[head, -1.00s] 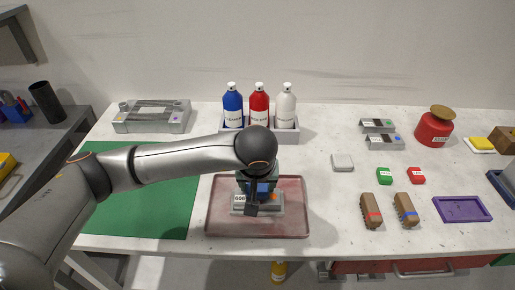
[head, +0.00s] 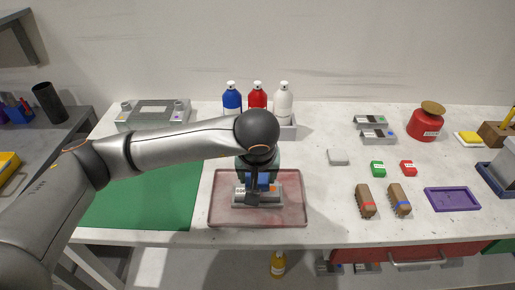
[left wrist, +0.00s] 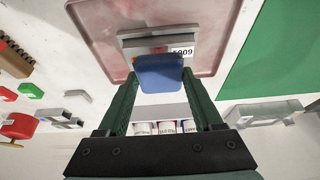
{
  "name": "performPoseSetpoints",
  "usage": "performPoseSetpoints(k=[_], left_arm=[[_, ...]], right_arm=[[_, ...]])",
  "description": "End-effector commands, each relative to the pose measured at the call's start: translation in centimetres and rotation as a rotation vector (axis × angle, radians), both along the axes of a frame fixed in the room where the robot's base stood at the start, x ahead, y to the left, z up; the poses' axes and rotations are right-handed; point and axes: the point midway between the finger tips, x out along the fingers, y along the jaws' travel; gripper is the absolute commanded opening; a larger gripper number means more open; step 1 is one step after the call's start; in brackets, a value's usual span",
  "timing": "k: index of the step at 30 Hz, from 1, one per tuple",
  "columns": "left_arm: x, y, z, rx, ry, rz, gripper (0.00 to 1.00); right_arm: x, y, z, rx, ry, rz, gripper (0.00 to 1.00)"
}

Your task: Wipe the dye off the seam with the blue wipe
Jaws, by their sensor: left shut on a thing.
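My left gripper (left wrist: 158,80) is shut on the blue wipe (left wrist: 158,74). The wipe is between its green fingers, at the grey jig block (left wrist: 190,36) with a white number label. I cannot tell whether the wipe presses on the block. In the head view the blue wipe (head: 263,180) shows under my left wrist, in front of the jig block (head: 272,201). A small reddish spot shows on the block beside the wipe in the left wrist view. The wipe and fingers hide much of the block and the seam. My right gripper is not in view.
The block stands in a pinkish tray (head: 290,218). Blue, red and white bottles (head: 284,105) stand in a rack behind. A green mat (head: 140,200) lies left. Brown brushes (head: 366,203), a purple tray (head: 452,199) and small blocks lie right. Bare table lies between.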

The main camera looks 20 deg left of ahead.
Motion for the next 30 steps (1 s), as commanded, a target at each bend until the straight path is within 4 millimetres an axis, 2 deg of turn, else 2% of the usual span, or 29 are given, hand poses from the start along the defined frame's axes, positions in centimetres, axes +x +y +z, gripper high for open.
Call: performPoseSetpoints(k=[1,12,30], left_arm=[[0.1,0.0,0.8,0.000,-0.002,0.002,0.15],[0.1,0.0,3.8,0.000,-0.001,0.009,0.15],[0.1,0.0,4.0,-0.001,0.000,0.009,0.15]], right_arm=[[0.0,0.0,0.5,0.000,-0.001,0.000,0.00],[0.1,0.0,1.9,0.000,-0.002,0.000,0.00],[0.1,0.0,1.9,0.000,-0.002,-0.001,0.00]])
